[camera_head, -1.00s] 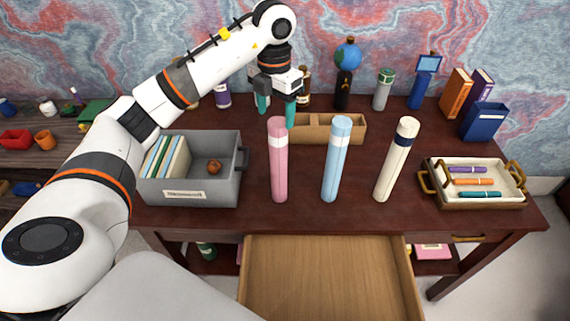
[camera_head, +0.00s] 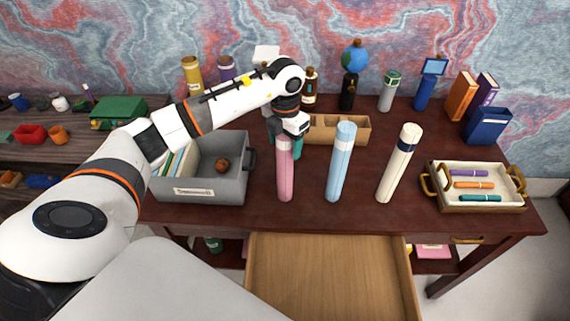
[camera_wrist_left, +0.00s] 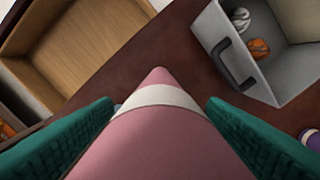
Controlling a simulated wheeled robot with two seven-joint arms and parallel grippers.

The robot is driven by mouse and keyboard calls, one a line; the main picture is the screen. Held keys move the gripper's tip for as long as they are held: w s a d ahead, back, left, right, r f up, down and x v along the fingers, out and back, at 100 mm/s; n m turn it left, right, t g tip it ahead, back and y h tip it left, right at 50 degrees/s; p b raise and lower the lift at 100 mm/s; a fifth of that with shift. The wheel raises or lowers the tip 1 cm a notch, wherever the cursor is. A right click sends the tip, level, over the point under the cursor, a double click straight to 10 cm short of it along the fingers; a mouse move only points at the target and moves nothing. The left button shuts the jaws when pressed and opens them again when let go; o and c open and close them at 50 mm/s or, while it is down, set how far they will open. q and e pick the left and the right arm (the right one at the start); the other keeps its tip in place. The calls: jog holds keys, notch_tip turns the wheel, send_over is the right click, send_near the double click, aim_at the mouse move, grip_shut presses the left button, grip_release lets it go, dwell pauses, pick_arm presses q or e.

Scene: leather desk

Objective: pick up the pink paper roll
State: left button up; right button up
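The pink paper roll (camera_head: 285,177) stands upright on the dark red desk, with a white band near its top. In the left wrist view the roll (camera_wrist_left: 155,140) fills the space between two teal fingers. My left gripper (camera_head: 287,146) is lowered over the roll's upper part and hides its top in the head view. In the left wrist view my left gripper (camera_wrist_left: 158,125) is open, its fingers on both sides of the roll with slim gaps near the tips. My right gripper is not in view.
A blue roll (camera_head: 338,165) and a cream roll (camera_head: 397,168) stand to the right. A grey bin (camera_head: 215,190) is close on the left. A cardboard tray (camera_head: 350,130) lies behind, and an open drawer (camera_head: 330,275) is in front.

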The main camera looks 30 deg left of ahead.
pick_arm(q)
jog(key=c, duration=1.4)
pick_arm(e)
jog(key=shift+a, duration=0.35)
